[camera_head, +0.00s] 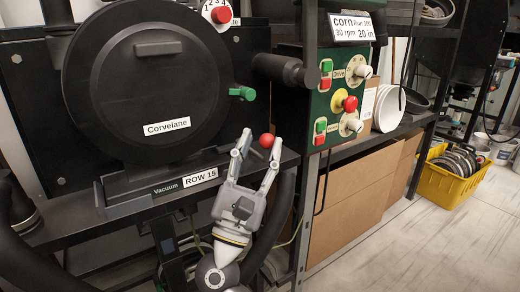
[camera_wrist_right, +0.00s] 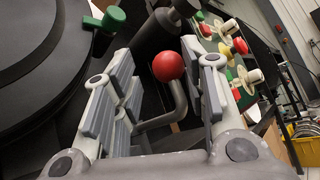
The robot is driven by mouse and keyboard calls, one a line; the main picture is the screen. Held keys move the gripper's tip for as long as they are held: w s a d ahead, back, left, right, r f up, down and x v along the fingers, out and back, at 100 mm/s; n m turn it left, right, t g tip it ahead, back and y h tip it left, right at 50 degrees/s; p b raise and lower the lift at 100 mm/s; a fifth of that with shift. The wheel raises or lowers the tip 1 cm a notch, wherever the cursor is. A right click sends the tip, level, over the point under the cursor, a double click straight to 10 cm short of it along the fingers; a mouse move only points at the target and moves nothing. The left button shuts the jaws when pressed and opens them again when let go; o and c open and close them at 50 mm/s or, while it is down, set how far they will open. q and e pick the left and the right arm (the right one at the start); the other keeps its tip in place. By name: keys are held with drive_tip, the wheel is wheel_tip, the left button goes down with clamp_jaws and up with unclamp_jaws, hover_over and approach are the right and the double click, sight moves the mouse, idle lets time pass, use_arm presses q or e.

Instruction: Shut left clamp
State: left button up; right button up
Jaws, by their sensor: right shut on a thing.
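My right gripper (camera_head: 257,143) reaches up from below, near the lower right of the round black meter (camera_head: 145,80) marked Corvelane. Its fingers stand around a red ball knob (camera_head: 266,141). In the right wrist view the red knob (camera_wrist_right: 168,66) tops a bent grey rod (camera_wrist_right: 165,118) between the fingers, and the gripper is shut on this red-knobbed lever. Where the fingers touch it is hard to see. A green handle (camera_head: 243,92) sticks out from the meter's right side, above the gripper, and touches nothing of mine. I cannot tell which part is the left clamp. My left gripper is out of view.
A green control panel (camera_head: 341,85) with knobs and buttons stands to the right. A black cylinder (camera_head: 286,70) juts out above the gripper. The black ledge (camera_head: 75,222) runs below the meter. A yellow crate (camera_head: 440,187) sits on the floor at the far right.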

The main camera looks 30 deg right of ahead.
drive_tip(key=shift+w+a+f, duration=0.1)
drive_tip(key=shift+w+f, duration=0.05)
drive_tip(key=shift+f, duration=0.15)
drive_tip(key=v, duration=1.1)
drive_tip(key=shift+s+a, duration=0.15)
drive_tip(key=shift+s, duration=0.3)
drive_tip(key=shift+f, duration=0.15)
